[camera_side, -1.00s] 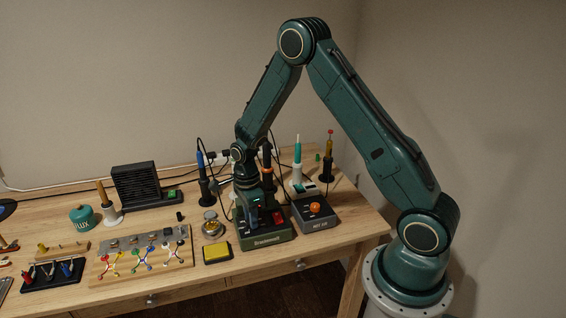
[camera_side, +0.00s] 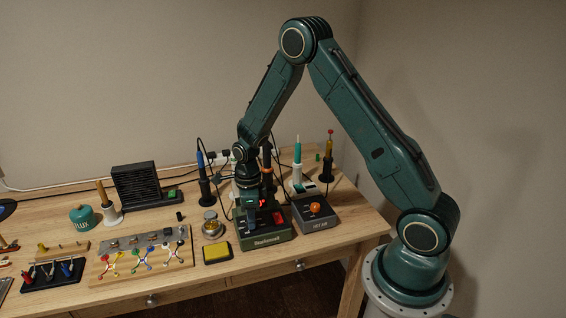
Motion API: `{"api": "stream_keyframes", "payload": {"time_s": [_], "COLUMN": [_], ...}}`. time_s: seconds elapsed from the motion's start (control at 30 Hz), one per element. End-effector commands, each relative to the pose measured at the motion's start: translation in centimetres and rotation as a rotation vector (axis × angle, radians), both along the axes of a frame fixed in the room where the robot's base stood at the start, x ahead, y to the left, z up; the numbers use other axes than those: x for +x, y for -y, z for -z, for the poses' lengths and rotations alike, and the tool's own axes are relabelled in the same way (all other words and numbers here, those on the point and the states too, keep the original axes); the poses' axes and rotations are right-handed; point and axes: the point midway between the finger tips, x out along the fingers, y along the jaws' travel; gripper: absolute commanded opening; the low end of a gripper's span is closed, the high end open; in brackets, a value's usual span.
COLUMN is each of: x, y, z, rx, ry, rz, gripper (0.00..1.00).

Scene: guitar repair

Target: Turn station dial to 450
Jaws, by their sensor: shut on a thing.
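The green soldering station (camera_side: 268,240) stands near the front edge of the table, with a red switch (camera_side: 279,217) at its right. My gripper (camera_side: 254,217) points down over the station's top and is shut on the station dial. The dial is mostly hidden between the fingers, and I cannot read its setting. A small red glow shows at the station's display beside the fingers.
A dark hot-air unit (camera_side: 315,213) with an orange knob stands close on the right. A yellow sponge (camera_side: 217,252) and a round metal tin (camera_side: 212,227) sit on the left. Soldering irons in upright holders (camera_side: 207,190) stand behind. A wooden board with coloured wires lies further left.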

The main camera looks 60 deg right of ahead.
Motion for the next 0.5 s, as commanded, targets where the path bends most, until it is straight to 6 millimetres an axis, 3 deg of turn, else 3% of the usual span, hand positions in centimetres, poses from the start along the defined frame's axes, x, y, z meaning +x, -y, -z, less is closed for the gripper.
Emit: {"api": "stream_keyframes", "payload": {"time_s": [0.03,0.07,0.13,0.5], "x": [-0.01,-0.01,-0.01,0.01], "y": [-0.02,-0.02,-0.02,0.00], "z": [0.02,0.02,0.02,-0.09], "rx": [0.001,0.001,0.001,0.000], "ry": [-0.001,-0.001,-0.001,0.000], "rz": [-0.001,-0.001,-0.001,-0.001], "gripper": [0.04,0.32,0.46,0.48]}}
